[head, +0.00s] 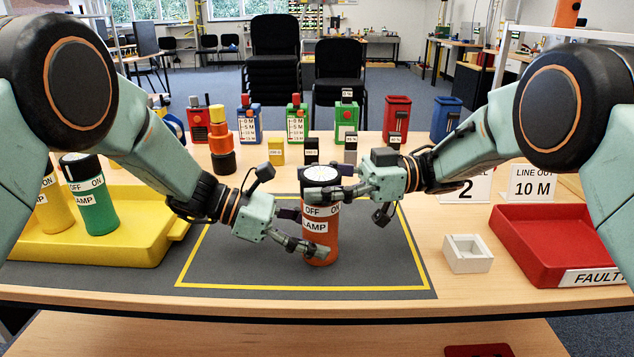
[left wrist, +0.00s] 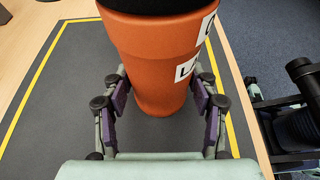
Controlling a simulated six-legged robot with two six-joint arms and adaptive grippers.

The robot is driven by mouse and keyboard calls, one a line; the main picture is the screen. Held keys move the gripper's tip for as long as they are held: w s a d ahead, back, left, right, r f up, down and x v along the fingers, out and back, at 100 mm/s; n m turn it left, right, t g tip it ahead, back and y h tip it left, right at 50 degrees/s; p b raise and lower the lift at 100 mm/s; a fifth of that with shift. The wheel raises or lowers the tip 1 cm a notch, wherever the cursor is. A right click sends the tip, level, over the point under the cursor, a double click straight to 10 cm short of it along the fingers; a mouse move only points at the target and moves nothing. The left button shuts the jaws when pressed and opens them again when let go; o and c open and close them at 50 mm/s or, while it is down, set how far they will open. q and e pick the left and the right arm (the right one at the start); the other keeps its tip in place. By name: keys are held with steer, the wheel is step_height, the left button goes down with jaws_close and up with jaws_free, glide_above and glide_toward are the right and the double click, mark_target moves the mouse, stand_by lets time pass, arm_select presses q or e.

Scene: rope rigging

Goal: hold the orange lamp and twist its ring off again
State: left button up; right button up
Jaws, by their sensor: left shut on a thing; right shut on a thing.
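The orange lamp (head: 322,240) stands upright on the grey mat (head: 225,255), with white OFF, ON and LAMP labels on its side. My left gripper (head: 307,232) is shut on the lamp's lower body. In the left wrist view its fingers (left wrist: 160,95) lie on either side of the orange body (left wrist: 155,60). The lamp's dark ring (head: 321,174) is at the top, around a pale face. My right gripper (head: 318,190) is shut on the ring from the right, and its fingers hide part of it. I cannot see whether the ring has turned.
A yellow tray (head: 130,255) with a green lamp (head: 90,200) and a yellow lamp stands at the left. A small white holder (head: 467,254) and a red tray (head: 540,270) lie at the right. Several coloured devices line the table's back. The mat's front is clear.

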steer(key=shift+c, duration=1.2)
steer(key=shift+t, duration=0.3)
steer(key=m+t, duration=0.3)
steer(key=t, duration=0.1)
steer(key=m+t, duration=0.3)
steer(key=t, duration=0.1)
steer(key=shift+t+h, duration=0.3)
steer(key=shift+w+m+t+h, duration=0.2)
steer(key=shift+m+t+h, duration=0.8)
steer(key=shift+m+t, duration=0.85)
steer(key=shift+t, duration=0.55)
steer(key=o, duration=1.2)
steer(key=shift+d, duration=0.15)
